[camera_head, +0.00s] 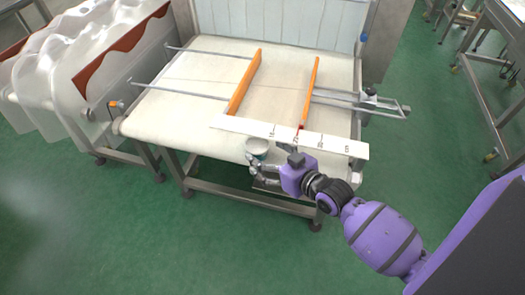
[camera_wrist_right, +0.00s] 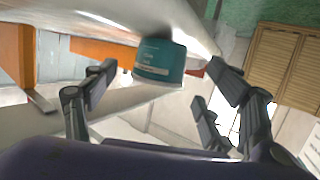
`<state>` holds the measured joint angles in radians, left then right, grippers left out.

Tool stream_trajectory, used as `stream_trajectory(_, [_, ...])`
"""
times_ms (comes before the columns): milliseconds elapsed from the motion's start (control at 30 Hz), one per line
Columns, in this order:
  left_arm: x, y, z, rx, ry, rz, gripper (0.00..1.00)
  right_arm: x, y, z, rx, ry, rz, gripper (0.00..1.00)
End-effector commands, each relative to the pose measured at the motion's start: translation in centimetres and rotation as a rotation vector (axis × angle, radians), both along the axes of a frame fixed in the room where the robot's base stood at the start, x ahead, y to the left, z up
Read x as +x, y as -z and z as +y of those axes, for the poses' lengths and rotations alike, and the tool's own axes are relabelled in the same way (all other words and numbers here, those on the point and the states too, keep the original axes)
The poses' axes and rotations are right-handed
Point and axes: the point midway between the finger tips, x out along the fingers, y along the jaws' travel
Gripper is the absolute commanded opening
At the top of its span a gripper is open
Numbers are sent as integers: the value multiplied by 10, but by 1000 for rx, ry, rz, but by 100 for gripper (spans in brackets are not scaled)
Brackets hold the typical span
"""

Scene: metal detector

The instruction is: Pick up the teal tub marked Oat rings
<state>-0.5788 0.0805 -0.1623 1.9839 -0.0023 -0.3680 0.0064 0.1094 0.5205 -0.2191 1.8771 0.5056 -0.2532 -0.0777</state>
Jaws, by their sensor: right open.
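The teal tub (camera_wrist_right: 158,62) shows in the right wrist view, with pale print on its side too small to read surely. In the head view the tub (camera_head: 257,146) has a pale top and sits at the near edge of the conveyor belt, partly hidden by my right gripper. My right gripper (camera_head: 262,168) is open, just on the near side of the tub. In the wrist view the gripper's fingers (camera_wrist_right: 155,92) stand apart, with the tub beyond and between them; I see no contact. My left gripper is in neither view.
A white strip with printed marks (camera_head: 290,136) crosses the belt's near end, close behind the tub. Two orange guide rails (camera_head: 245,82) stand on the cream belt (camera_head: 190,100). A plastic-curtained machine (camera_head: 75,60) is at left. Green floor (camera_head: 150,230) lies open in front.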

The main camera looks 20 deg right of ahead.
Motion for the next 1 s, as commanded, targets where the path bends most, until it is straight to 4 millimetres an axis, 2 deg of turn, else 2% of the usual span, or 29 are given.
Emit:
stream_trajectory(33, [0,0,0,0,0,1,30,-12,-2,-5,-3,0,2,77])
stream_trajectory(200, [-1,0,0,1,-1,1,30,-45,-14,-18,-3,-1,2,77])
stream_trajectory(400, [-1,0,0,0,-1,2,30,-72,-23,-29,-1,0,2,77])
stream_trajectory(600, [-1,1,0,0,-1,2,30,-82,-27,-33,0,0,0,77])
stream_trajectory(900, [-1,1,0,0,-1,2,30,-81,-28,-33,1,0,-2,75])
stream_trajectory(1000, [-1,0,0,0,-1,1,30,-78,-31,-26,24,6,-9,75])
